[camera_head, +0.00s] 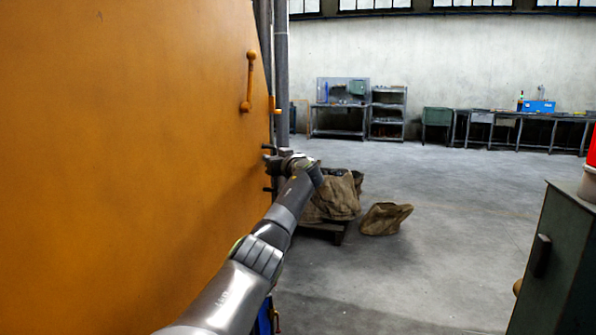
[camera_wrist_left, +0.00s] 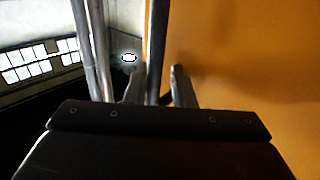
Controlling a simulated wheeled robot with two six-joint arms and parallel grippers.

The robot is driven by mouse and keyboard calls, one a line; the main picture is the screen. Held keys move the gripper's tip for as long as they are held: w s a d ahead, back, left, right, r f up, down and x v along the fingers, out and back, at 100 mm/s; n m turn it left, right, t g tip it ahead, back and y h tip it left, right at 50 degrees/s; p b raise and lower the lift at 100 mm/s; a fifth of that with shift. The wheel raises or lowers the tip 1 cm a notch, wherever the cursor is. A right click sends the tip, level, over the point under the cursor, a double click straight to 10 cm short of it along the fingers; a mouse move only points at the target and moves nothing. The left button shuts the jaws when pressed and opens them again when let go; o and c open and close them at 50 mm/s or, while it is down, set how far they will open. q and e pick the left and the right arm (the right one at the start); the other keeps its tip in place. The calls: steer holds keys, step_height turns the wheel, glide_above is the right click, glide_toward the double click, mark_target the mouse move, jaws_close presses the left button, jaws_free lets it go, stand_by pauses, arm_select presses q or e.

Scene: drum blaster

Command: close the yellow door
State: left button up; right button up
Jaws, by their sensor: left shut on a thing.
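The yellow door (camera_head: 130,170), orange-yellow in colour, fills the left of the head view. It also fills the right of the left wrist view (camera_wrist_left: 240,60). A lever handle (camera_head: 249,82) sits high near its right edge. My left gripper (camera_head: 268,153) is at that edge, below the lever. In the left wrist view my left gripper's fingers (camera_wrist_left: 157,88) stand on either side of a narrow grey bar (camera_wrist_left: 156,45) along the door's edge, and they are shut on it. Exactly how the bar joins the door is hidden. My right gripper is in no view.
Brown sacks (camera_head: 335,195) lie on a low pallet beyond my left wrist, with another sack (camera_head: 385,218) on the floor. A dark green cabinet (camera_head: 560,265) stands at the right. Workbenches (camera_head: 500,118) line the far wall.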

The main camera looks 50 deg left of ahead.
arm_select(q)
steer(key=s+d, duration=0.3)
steer(key=d, duration=1.3)
steer(key=shift+d, duration=0.4)
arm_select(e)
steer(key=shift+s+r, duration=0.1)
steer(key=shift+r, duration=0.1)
arm_select(q)
steer(key=shift+r, duration=0.1)
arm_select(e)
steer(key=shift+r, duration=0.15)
